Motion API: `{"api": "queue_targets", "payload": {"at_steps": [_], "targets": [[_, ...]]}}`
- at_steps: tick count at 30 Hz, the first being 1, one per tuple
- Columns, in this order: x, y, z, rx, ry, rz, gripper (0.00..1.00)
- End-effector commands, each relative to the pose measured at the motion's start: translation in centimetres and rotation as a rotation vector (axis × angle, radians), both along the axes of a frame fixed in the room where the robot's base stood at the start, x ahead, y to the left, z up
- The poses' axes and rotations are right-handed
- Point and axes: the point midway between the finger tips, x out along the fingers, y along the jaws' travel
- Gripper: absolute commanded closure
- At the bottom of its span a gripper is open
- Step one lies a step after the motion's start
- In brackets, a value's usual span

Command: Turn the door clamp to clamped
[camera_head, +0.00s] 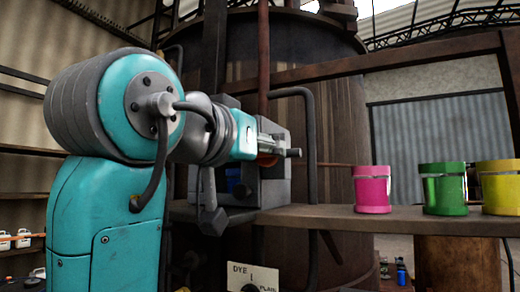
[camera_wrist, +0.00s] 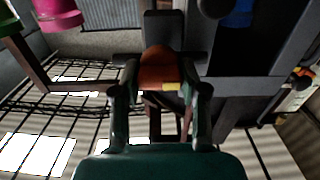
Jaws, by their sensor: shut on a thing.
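The door clamp shows in the wrist view as an orange-brown piece (camera_wrist: 158,62) with a small yellow mark, between my two fingers. In the head view only a sliver of orange (camera_head: 267,161) shows below my gripper (camera_head: 275,146). My gripper, also in the wrist view (camera_wrist: 160,78), is shut on this piece, with a finger on each side. The clamp sits at a grey box-like housing (camera_head: 275,192) on the front of the big vat. My gripper hides much of the clamp in the head view, and I cannot tell its exact angle.
A brown shelf (camera_head: 400,217) runs right, holding pink (camera_head: 372,190), green (camera_head: 444,190) and yellow (camera_head: 498,188) pots. A grey lever (camera_head: 211,212) hangs by the housing. A dark curved pipe (camera_head: 311,150) stands close right of my gripper. A plate marked DYE (camera_head: 240,271) is below.

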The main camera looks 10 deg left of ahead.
Motion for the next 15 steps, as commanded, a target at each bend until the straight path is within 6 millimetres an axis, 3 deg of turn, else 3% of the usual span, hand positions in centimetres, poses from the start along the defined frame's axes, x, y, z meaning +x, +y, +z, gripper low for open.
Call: {"api": "queue_targets", "payload": {"at_steps": [4, 5, 8, 15], "targets": [[0.01, 0.02, -0.01, -0.001, 0.000, 0.000, 0.92], [0.01, 0.02, -0.01, -0.001, 0.000, 0.000, 0.54], [0.01, 0.02, -0.01, 0.000, 0.000, 0.000, 0.31], [0.00, 0.01, -0.01, 0.001, 0.000, 0.000, 0.31]]}}
